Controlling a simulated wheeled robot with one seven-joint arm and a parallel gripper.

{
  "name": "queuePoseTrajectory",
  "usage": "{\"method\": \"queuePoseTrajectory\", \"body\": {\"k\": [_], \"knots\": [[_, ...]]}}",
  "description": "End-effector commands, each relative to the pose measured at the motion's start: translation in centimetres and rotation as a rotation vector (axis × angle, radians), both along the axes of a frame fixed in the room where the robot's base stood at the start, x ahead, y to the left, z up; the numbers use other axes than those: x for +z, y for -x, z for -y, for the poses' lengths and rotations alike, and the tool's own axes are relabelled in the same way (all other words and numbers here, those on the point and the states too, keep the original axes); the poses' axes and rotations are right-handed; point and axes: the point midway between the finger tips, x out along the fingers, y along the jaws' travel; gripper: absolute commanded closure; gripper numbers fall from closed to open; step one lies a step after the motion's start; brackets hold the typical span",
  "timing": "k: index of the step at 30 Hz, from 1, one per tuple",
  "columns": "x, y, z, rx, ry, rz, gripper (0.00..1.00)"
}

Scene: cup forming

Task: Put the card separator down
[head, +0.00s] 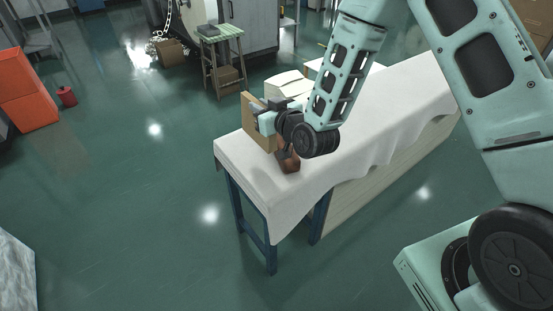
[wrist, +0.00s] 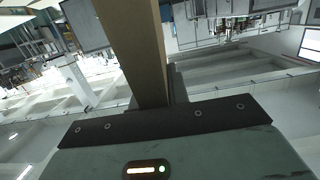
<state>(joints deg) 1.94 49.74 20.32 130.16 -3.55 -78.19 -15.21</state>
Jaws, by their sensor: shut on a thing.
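The card separator is a flat tan board (head: 257,136), held upright on edge over the near left end of the cloth-covered table (head: 235,155). My gripper (head: 266,121) is shut on it from the right side. In the wrist view the separator (wrist: 134,45) shows nearly edge-on as a tan strip running up from the dark finger mount. I cannot tell whether its lower edge touches the cloth. A reddish-brown block (head: 289,162) sits on the table just below my gripper, partly hidden by the wrist.
A small stool (head: 222,40) stands beyond on the green floor. An orange box (head: 25,90) is at the far left. The table's near left corner has bare cloth.

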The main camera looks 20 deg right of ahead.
Motion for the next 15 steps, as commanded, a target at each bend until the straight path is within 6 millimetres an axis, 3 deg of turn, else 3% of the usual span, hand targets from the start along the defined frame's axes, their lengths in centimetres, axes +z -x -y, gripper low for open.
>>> {"method": "queuePoseTrajectory", "body": {"k": [10,15], "knots": [[-4.8,0.0,-0.6,0.009,-0.002,-0.004,1.00],[-6.3,0.0,-0.6,0.008,-0.002,-0.001,1.00]]}}
